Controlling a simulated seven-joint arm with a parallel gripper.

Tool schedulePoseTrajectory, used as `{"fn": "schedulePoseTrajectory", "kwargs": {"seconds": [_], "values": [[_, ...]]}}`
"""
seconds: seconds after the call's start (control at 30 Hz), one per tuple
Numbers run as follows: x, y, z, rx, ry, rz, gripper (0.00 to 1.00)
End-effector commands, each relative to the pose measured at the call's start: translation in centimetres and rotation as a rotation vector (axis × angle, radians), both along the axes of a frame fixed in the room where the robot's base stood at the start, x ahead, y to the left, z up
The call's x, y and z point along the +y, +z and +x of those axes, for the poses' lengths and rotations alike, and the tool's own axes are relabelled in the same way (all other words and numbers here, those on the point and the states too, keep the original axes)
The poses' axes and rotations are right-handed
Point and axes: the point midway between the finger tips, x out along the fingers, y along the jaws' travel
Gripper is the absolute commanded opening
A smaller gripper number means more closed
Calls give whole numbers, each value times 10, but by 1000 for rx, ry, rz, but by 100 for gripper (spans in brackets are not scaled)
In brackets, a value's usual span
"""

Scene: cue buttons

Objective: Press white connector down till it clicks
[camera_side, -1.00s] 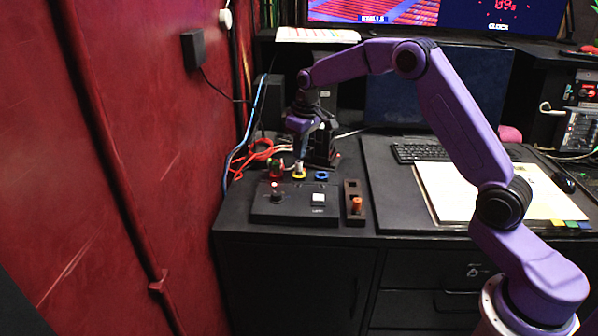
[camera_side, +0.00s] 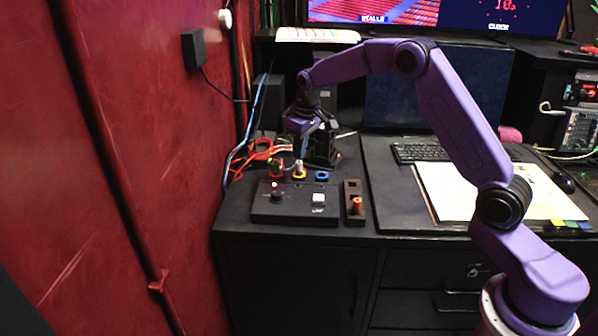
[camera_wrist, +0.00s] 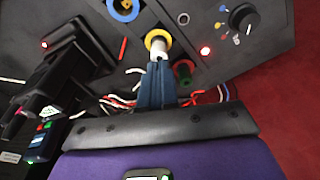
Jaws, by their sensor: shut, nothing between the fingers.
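The white connector (camera_wrist: 159,48) stands in a yellow ring (camera_wrist: 150,36) on the black panel in the wrist view. In the side view the white connector (camera_side: 299,163) shows as a small pale upright piece above its yellow ring. My gripper (camera_wrist: 157,66) is shut, with its blue-grey fingertips right at the near end of the connector. In the side view my gripper (camera_side: 298,155) points down just above the connector. Whether the tips touch it, and how deep it sits, I cannot tell. The fingers hide part of the connector's near side.
The box in front carries a knob (camera_wrist: 244,19), a lit red lamp (camera_wrist: 205,50) and a white button (camera_side: 318,198). A black holder (camera_side: 353,188) with an orange piece stands right. Loose wires (camera_side: 258,151) lie behind.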

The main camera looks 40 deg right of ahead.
Motion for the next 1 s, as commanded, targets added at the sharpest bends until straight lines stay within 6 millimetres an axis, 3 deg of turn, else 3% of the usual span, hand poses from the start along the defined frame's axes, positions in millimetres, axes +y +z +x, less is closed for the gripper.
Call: {"fn": "schedulePoseTrajectory", "kwargs": {"seconds": [1.0], "values": [[0, -16, 0, 1, 0, 0, 0]]}}
